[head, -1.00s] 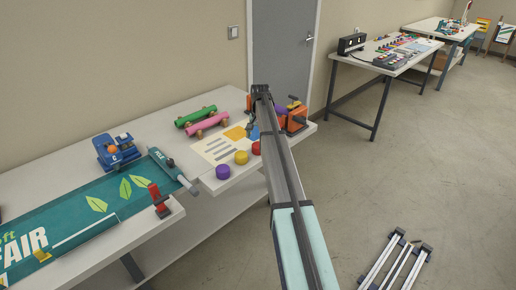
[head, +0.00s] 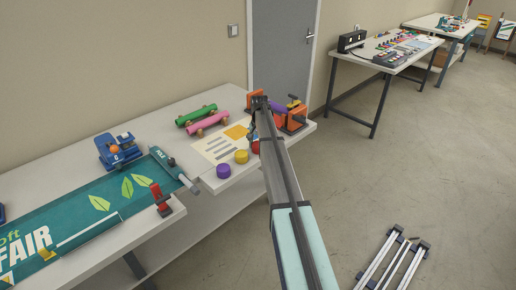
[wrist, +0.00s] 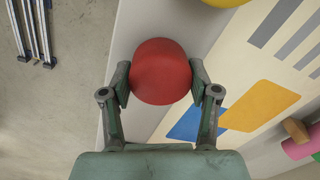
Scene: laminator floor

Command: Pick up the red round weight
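The red round weight (head: 255,147) sits near the front edge of the white table, partly hidden behind my arm in the head view. In the wrist view the red weight (wrist: 160,71) lies between my two fingertips, close to both. My gripper (wrist: 160,82) is open, one finger on each side of the weight, with a very narrow gap at each side. In the head view my gripper (head: 252,132) is dark, small and partly hidden by the arm, just above the weight.
A yellow weight (head: 241,156) and a purple weight (head: 223,171) stand to the left along the table edge. A printed sheet (head: 218,147) lies behind them. Pink (head: 207,123) and green (head: 195,115) rolls lie farther back. An orange device (head: 292,118) stands to the right.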

